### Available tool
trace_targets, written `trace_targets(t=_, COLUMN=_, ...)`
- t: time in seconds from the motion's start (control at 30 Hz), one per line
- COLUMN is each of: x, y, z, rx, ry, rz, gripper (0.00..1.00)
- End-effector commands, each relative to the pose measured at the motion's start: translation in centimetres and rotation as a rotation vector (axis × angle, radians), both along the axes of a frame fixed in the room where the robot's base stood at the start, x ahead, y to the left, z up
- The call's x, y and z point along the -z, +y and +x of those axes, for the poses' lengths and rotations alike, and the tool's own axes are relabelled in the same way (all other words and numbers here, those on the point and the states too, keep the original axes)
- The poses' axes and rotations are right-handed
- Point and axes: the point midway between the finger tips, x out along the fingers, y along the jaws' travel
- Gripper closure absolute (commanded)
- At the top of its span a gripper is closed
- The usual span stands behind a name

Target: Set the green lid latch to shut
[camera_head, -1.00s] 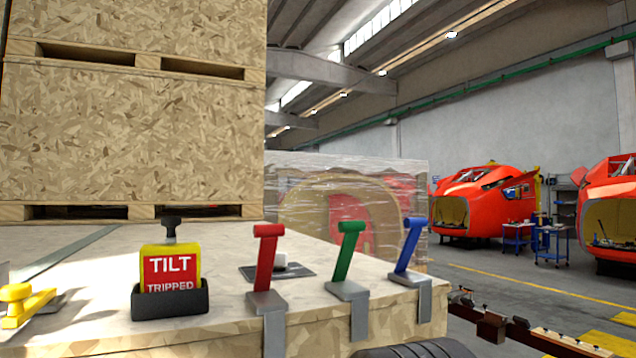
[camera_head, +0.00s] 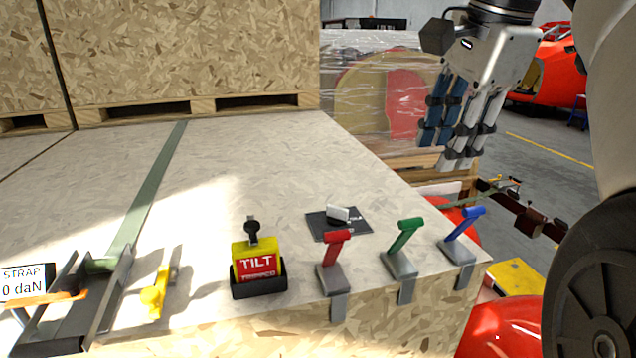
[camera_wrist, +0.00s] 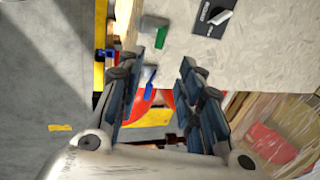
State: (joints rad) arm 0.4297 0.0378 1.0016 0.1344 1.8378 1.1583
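The green lid latch (camera_head: 404,238) stands at the crate's front edge, between the red latch (camera_head: 336,248) and the blue latch (camera_head: 465,222). Its green handle rises tilted to the upper right from a grey metal bracket hooked over the edge. My gripper (camera_head: 443,155) is open and empty, fingers pointing down, above and beyond the latches. In the wrist view the green latch (camera_wrist: 158,33) shows near the top, beyond the fingertips of my gripper (camera_wrist: 172,54). The blue latch (camera_wrist: 150,76) shows between the fingers there.
A yellow TILT indicator (camera_head: 257,262) reading TRIPPED stands left of the latches. A dark plate with a white knob (camera_head: 338,214) lies behind the red latch. A yellow lever (camera_head: 156,292) and a strap ratchet (camera_head: 106,290) are farther left. The lid's middle is clear.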

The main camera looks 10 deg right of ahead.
Motion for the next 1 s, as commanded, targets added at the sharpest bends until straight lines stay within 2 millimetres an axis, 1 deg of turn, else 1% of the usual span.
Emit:
trace_targets(t=0.07, x=0.7, y=0.0, z=0.2, rx=0.004, ry=0.002, rz=0.002, gripper=0.66)
trace_targets(t=0.17, x=2.3, y=0.0, z=0.5, rx=0.003, ry=0.003, rz=0.003, gripper=0.66)
trace_targets(t=0.6, x=11.4, y=0.1, z=3.3, rx=0.002, ry=0.003, rz=0.001, gripper=0.66)
trace_targets(t=0.7, x=13.2, y=0.2, z=3.8, rx=0.002, ry=0.003, rz=0.001, gripper=0.66)
trace_targets(t=0.8, x=14.6, y=0.2, z=4.3, rx=0.002, ry=0.002, rz=0.001, gripper=0.66)
trace_targets(t=0.9, x=15.7, y=0.2, z=4.7, rx=0.001, ry=0.001, rz=0.000, gripper=0.66)
trace_targets(t=1.0, x=16.3, y=0.2, z=4.9, rx=0.001, ry=0.000, rz=0.000, gripper=0.66)
